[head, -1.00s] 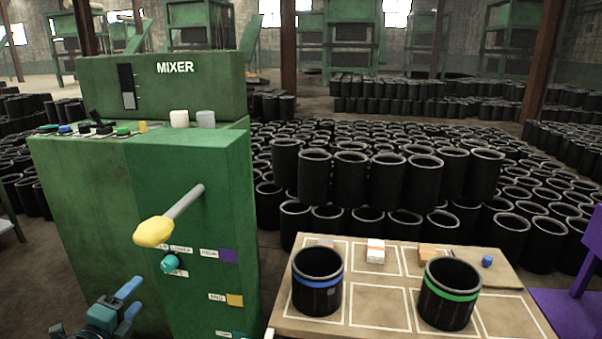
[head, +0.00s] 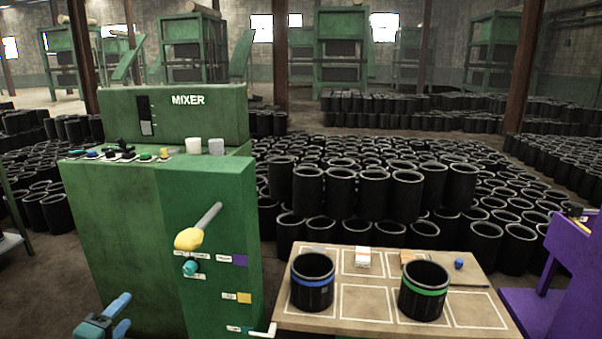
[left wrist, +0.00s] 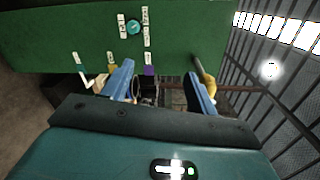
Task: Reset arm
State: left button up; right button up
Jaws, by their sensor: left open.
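My left gripper (head: 119,318) is at the lower left of the head view, in front of the green mixer (head: 110,230). In the left wrist view its two blue fingers (left wrist: 160,88) stand apart with nothing seen held between them. The mixer's grey lever with a yellow knob (head: 190,239) sticks out of its front, and the gripper is below and left of it, apart. The lever also shows in the left wrist view (left wrist: 208,82), just right of the right finger. A teal knob (head: 191,268) sits below the lever. My right gripper is not in view.
A wooden table (head: 330,331) right of the mixer bears a blue-banded black sleeve (head: 312,296), a green-banded one (head: 423,305) and small blocks. A white lever (head: 264,331) sticks out low on the mixer. Stacked black sleeves fill the floor behind. A purple stand (head: 568,270) is at right.

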pick_arm(q)
jog(key=s+d+r+n+g+h+p, duration=0.1)
jog(key=s+d+n+g+p, duration=0.2)
jog(key=s+d+n+p, duration=0.5)
jog(key=s+d+r+n+g+h+p, duration=0.1)
jog(key=s+d+n+g+p, duration=0.2)
jog(key=s+d+n+p, duration=0.4)
jog(key=s+d+n, duration=0.1)
jog(key=s+d, duration=0.2)
jog(key=d, duration=0.2)
jog(key=s+d+n, duration=0.2)
jog(key=s+d, duration=0.2)
jog(key=d, duration=0.2)
jog(key=shift+d+g+h+p, duration=0.3)
jog(key=shift+h+p, duration=0.1)
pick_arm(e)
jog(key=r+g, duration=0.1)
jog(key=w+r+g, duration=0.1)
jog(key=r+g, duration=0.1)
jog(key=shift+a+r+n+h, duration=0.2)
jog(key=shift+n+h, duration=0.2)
